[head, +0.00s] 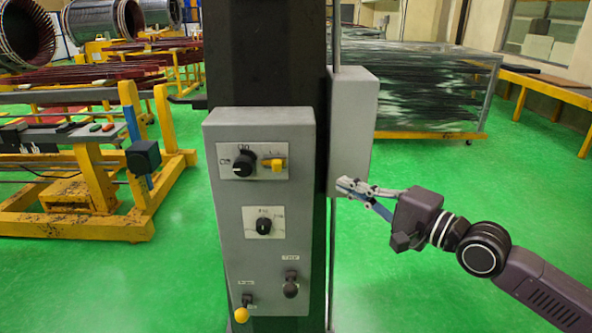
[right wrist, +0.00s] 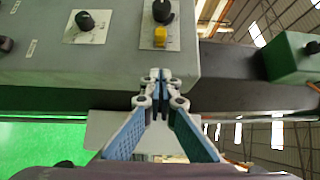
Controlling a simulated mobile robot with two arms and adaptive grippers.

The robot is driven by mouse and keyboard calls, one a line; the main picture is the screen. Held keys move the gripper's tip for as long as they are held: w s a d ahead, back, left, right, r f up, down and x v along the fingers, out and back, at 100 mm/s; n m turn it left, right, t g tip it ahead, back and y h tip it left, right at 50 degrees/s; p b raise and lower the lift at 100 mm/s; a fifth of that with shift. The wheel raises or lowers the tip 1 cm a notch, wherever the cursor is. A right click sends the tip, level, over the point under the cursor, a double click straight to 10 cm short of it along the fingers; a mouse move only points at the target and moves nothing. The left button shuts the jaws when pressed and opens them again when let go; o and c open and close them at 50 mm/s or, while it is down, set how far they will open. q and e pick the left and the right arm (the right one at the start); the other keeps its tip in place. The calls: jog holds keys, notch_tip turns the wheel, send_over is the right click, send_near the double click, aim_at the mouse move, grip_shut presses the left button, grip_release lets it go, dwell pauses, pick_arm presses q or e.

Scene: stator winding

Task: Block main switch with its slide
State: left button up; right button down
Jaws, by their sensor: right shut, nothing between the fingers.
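The main switch, a black rotary knob (head: 243,163), sits on a pale plate at the top of a grey control box (head: 222,215). Its yellow slide (head: 278,165) is just right of the knob on the same plate. In the right wrist view the knob (right wrist: 162,11) and the yellow slide (right wrist: 160,38) show at the top, beyond my fingertips. My right gripper (head: 346,185) is right of the control box and lower than the slide, apart from both. Its fingers (right wrist: 158,76) are shut and empty. My left gripper is not in view.
The control box is on a dark column (head: 265,55). A second grey box (head: 355,115) is on the column's right side, close to my right gripper. Lower on the panel are another knob (head: 263,226), a dark lever (head: 291,288) and a yellow-ended lever (head: 242,314). Green floor is open at right.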

jog(key=p, duration=0.6)
send_near(282, 164)
jog(key=w, duration=0.1)
jog(key=w+a, duration=0.1)
jog(key=w, duration=0.1)
jog(key=w+a, duration=0.1)
jog(key=shift+w+a+r, duration=0.1)
jog(key=shift+w+r, duration=0.05)
jog(key=shift+w, duration=0.2)
jog(key=shift+s+a+p, duration=0.15)
jog(key=shift+a+p, duration=0.4)
jog(key=shift+a, duration=0.3)
jog(key=shift+a+f, duration=0.1)
jog(key=shift+f, duration=0.15)
